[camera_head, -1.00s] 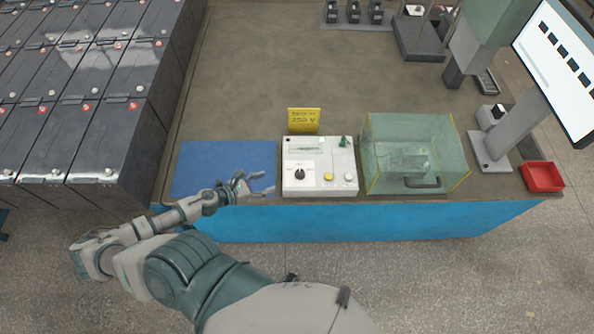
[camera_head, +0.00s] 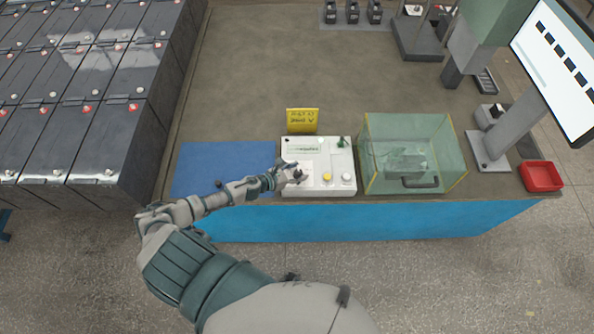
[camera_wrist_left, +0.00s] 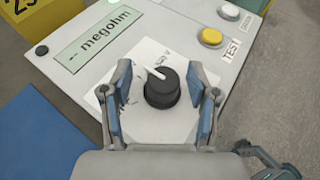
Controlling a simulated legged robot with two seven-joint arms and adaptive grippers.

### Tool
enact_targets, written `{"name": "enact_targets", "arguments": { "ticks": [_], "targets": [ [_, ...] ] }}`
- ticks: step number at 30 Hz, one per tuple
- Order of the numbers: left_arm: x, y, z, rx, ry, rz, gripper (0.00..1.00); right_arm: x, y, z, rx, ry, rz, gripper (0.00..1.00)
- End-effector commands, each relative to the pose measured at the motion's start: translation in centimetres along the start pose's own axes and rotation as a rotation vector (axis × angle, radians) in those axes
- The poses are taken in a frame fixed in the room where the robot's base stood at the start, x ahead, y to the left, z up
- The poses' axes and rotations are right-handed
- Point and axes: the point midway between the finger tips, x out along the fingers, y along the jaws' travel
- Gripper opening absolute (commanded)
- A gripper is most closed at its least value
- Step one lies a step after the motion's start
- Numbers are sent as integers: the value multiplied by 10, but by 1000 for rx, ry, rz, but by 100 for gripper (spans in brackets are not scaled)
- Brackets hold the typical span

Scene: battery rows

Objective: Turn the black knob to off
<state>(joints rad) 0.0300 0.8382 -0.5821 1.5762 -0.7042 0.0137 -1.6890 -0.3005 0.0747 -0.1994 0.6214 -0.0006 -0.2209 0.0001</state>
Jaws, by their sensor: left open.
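The black knob (camera_wrist_left: 162,88) sits on a white label on the sloped face of the white control box (camera_head: 318,186). It has a pale pointer mark that points to the upper left in the left wrist view. My left gripper (camera_wrist_left: 162,105) is open, with one blue-padded finger on each side of the knob. The right finger is close to the knob; I cannot tell whether it touches. In the head view my left gripper (camera_head: 290,174) covers most of the knob. The label's lettering is partly hidden and too small to read surely.
The box also has a yellow button (camera_wrist_left: 211,37) by a TEST label, a white button (camera_wrist_left: 229,11), and a green part (camera_head: 342,142). A yellow sign (camera_head: 302,121) stands behind it. A clear case (camera_head: 445,145) is at right, a blue mat (camera_head: 222,165) at left.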

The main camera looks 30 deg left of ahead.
Motion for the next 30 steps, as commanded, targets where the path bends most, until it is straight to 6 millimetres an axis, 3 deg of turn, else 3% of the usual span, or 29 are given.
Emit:
{"name": "enact_targets", "arguments": {
  "ticks": [8, 16, 30],
  "targets": [
    [2, 2, -1, -2, -1, -1, 60, 0, 6, 1, -3, -1, 6, 0],
    [1, 3, -2, -3, -1, -1, 0, 0, 12, 3, -6, -3, 13, 0],
    [1, 4, -4, -6, 4, 9, 0, -1, -2, 0, 0, 0, -3, 0]
  ]
}}
